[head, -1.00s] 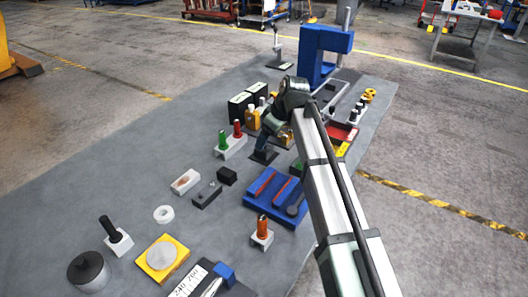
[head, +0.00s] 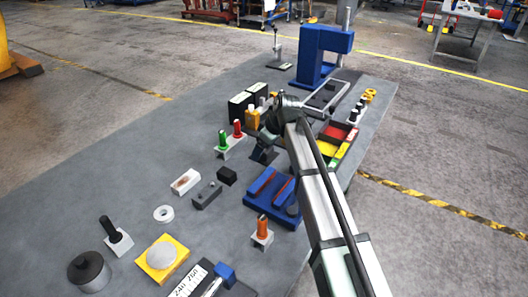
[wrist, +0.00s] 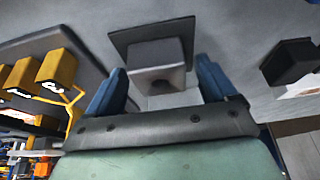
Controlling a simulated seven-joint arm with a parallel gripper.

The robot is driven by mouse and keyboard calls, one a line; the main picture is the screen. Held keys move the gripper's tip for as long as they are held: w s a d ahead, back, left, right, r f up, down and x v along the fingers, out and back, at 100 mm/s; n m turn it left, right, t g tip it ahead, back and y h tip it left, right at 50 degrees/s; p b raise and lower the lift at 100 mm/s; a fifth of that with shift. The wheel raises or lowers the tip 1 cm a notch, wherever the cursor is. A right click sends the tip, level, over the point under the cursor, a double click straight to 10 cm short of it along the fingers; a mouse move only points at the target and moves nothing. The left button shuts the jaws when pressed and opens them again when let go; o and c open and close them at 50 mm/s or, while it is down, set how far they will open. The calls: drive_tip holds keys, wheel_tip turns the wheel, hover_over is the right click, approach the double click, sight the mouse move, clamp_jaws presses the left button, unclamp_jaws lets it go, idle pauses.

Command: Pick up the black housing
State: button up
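The black housing (wrist: 153,55) is a dark block on a wider flat square plate, with a round hole in its near face, in the wrist view. My gripper (wrist: 158,82) has its two blue fingers apart, one on each side of the block's near end. Narrow gaps show between the fingers and the block. In the head view my gripper (head: 264,147) is low over the mat, and the housing (head: 262,156) is mostly hidden behind it. Whether the fingers touch it cannot be seen there.
A small black cube (head: 227,176) and a dark grey block (head: 206,195) lie to the left. A blue fixture (head: 270,199) is in front.

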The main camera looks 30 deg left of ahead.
drive_tip(key=c, duration=1.4)
drive_tip(key=shift+c, duration=0.2)
drive_tip(key=shift+r, duration=0.1)
